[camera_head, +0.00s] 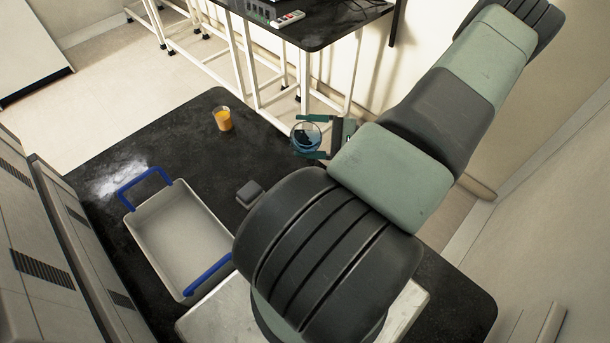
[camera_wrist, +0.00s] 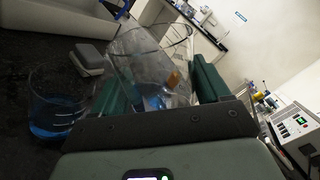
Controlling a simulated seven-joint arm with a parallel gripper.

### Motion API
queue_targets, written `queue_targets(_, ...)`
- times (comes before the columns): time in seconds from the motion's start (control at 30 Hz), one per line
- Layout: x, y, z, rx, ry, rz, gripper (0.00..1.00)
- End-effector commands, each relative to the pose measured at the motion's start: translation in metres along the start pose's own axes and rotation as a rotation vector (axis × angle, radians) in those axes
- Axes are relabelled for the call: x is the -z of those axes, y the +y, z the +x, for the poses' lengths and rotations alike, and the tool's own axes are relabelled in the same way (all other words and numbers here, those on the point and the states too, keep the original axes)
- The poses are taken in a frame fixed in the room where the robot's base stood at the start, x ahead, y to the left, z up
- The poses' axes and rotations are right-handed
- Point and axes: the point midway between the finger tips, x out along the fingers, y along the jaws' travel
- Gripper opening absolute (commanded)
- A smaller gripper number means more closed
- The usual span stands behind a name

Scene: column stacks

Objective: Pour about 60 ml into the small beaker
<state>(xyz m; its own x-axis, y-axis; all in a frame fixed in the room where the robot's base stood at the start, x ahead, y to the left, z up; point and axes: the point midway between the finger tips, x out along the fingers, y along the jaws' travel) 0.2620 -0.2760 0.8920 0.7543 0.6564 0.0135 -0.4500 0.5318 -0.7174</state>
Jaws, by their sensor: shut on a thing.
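My gripper (camera_head: 309,138) is shut on a clear glass beaker (camera_wrist: 140,58), with one green finger on each side of it. The held beaker holds some blue liquid low down; it looks tilted in the wrist view, but I cannot tell its true lean. In the head view the held beaker (camera_head: 303,132) is off the far right edge of the black table. A second glass beaker (camera_wrist: 57,112) with blue liquid in its lower part stands left of my gripper in the wrist view, apart from it. My arm seems to hide it in the head view.
An orange-filled cup (camera_head: 223,119) stands near the table's far edge. A white tray (camera_head: 139,252) with blue handles lies at the left. A small grey block (camera_head: 249,193) sits between tray and arm. The black table (camera_head: 190,150) is clear around the cup.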

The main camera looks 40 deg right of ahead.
Motion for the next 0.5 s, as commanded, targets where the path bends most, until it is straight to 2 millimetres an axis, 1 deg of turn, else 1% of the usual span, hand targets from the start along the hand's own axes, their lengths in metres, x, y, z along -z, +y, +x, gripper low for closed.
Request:
queue_targets(0.37, -0.0001, -0.0001, 0.0001, 0.0, 0.0, 0.001, 0.38)
queue_targets(0.5, 0.0017, 0.0011, 0.0003, 0.0, -0.001, 0.033, 0.38)
